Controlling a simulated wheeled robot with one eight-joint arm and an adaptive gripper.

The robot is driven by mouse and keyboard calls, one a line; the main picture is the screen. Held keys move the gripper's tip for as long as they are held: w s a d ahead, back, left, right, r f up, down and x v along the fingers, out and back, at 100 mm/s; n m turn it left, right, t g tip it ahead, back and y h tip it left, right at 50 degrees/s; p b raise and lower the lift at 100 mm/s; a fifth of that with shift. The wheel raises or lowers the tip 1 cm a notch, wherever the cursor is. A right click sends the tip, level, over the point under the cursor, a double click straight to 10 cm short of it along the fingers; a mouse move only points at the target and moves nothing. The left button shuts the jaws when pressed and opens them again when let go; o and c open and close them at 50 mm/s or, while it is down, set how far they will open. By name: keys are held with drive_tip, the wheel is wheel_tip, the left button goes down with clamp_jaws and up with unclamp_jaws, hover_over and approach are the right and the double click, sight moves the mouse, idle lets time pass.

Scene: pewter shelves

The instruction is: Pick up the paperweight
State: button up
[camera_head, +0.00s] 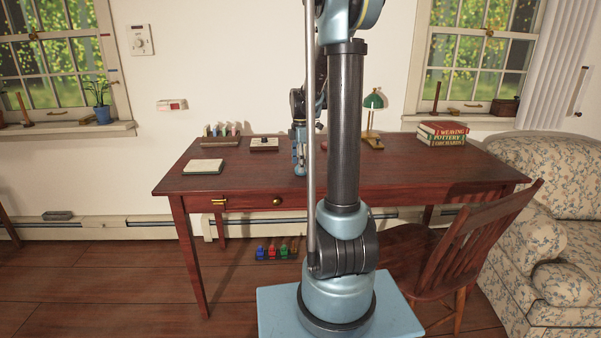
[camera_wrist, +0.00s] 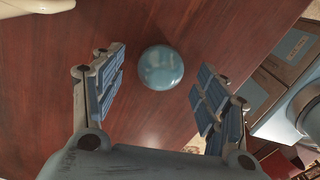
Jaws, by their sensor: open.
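A round, glossy blue-grey paperweight (camera_wrist: 161,68) rests on the dark red wooden desk (camera_wrist: 150,125) in the wrist view. My gripper (camera_wrist: 160,76) is open, with its blue-padded fingers spread to the left and right of the paperweight. There are gaps between the pads and the paperweight, and nothing is held. In the head view my gripper (camera_head: 300,168) points down over the middle of the desk (camera_head: 240,181).
A notepad (camera_head: 204,166) lies at the desk's left. A calendar-like block (camera_head: 264,144), a green lamp (camera_head: 372,102) and stacked books (camera_head: 442,133) stand farther back. A wooden chair (camera_head: 470,240) and floral sofa (camera_head: 555,190) are at right. The desk's left-front area is mostly clear.

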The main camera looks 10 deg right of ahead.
drive_tip(key=shift+f, duration=0.8)
drive_tip(key=c, duration=1.3)
drive_tip(key=shift+r, duration=0.1)
